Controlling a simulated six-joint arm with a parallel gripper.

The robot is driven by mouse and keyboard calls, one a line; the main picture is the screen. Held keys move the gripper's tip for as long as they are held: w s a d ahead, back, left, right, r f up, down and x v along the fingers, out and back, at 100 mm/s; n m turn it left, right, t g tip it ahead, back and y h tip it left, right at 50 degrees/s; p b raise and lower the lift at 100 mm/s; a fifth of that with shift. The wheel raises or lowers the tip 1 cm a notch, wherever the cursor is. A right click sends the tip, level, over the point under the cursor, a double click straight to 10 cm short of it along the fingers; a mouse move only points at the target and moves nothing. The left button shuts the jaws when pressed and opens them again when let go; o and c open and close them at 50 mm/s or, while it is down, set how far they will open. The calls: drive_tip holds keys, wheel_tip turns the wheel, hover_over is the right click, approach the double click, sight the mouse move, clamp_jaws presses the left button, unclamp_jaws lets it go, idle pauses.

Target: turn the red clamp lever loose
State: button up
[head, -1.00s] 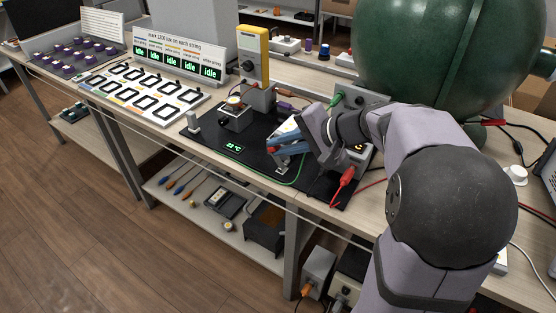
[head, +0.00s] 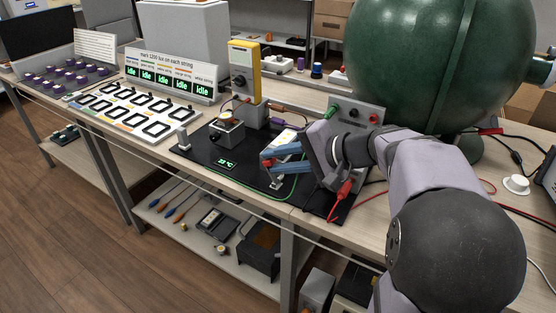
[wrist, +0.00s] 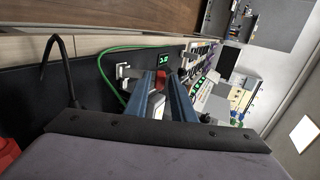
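The red clamp lever (wrist: 162,77) shows between the tips of my gripper's two blue fingers in the wrist view. My gripper (wrist: 165,74) has its fingers apart, one on each side of the lever; whether either finger touches it is hard to tell. In the head view my gripper (head: 264,158) reaches left over the black mat, and a bit of the red lever (head: 267,162) shows at its fingertips. A small metallic clamp part (head: 277,183) stands just below the fingers. The rest of the clamp is largely hidden by the fingers and my wrist.
A green wire (head: 294,186) curves close to the gripper on the black mat (head: 200,160). A box with a dial (head: 226,132) and a yellow meter (head: 243,70) stand to the left and behind. A large green sphere (head: 430,60) stands behind my arm. A red clip (head: 345,189) hangs nearby.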

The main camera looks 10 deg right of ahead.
drive_tip(key=shift+o, duration=0.3)
drive_tip(key=v, duration=0.7)
drive_tip(key=shift+p, duration=0.4)
drive_tip(key=shift+s+d+r, duration=0.1)
drive_tip(key=s+a+n+g+h+p, duration=0.3)
drive_tip(key=s+a+g+p, duration=0.45)
drive_tip(key=p, duration=0.85)
drive_tip(key=s+d+r+n+h+p, duration=0.1)
drive_tip(key=s+r+n+h+p, duration=0.1)
drive_tip(key=s+p, duration=0.3)
drive_tip(key=s+d+r+n+g+h+p, duration=0.1)
drive_tip(key=s+d+r+n+h+p, duration=0.1)
drive_tip(key=p, duration=0.6)
drive_tip(key=shift+s+d+n+h, duration=0.2)
drive_tip(key=shift+s+n+h, duration=0.7)
drive_tip(key=shift+s, duration=0.95)
